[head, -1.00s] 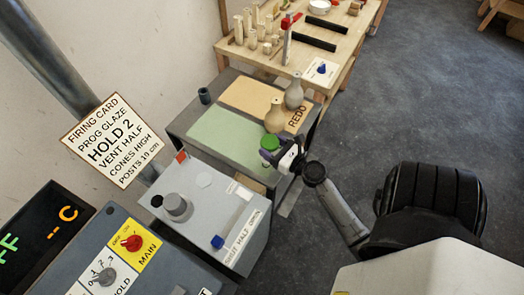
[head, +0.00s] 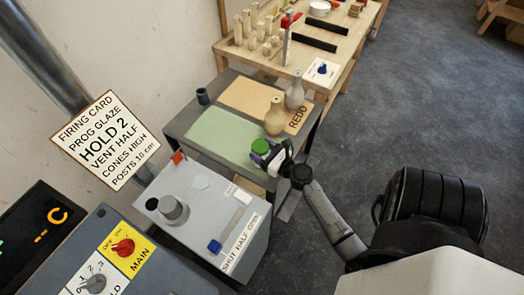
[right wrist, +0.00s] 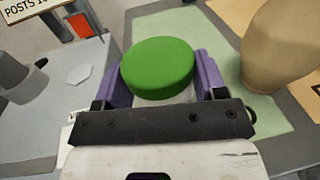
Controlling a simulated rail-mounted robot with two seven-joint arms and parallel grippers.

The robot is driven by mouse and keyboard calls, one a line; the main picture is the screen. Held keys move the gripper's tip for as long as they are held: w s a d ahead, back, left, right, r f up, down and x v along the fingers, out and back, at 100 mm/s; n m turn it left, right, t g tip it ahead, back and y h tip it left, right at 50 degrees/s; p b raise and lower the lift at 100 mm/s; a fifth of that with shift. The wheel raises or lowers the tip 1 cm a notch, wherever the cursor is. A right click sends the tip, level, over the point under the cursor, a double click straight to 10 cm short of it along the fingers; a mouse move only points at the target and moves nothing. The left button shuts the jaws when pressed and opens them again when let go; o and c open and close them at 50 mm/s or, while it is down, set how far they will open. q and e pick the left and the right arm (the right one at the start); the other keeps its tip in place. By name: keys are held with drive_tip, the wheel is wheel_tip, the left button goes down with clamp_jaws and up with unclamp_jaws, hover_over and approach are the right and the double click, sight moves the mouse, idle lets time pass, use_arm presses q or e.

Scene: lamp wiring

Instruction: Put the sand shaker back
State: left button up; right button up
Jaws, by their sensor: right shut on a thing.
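The sand shaker appears to be the round piece with the green top (head: 260,146). In the right wrist view its green lid (right wrist: 158,68) sits between two purple fingers. My right gripper (head: 267,155) is shut on it, above the front right edge of the side table (head: 172,128), near the green mat (head: 222,135). The shaker's body below the lid is mostly hidden. A tan vase (head: 275,118) stands just behind the gripper, apart from it; it also shows in the right wrist view (right wrist: 275,45). My left gripper is not in view.
A small dark cup (head: 203,96) is at the table's left. A grey control box (head: 210,200) stands in front. The green mat's middle is clear.

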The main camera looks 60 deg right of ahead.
drive_tip(key=shift+f, duration=0.2)
drive_tip(key=o, duration=1)
drive_tip(key=shift+r, duration=0.1)
drive_tip(key=shift+r, duration=0.15)
drive_tip(key=shift+s+a, duration=0.1)
drive_tip(key=shift+s, duration=0.2)
drive_tip(key=b+v, duration=0.2)
drive_tip(key=v, duration=0.9)
drive_tip(key=shift+s, duration=0.25)
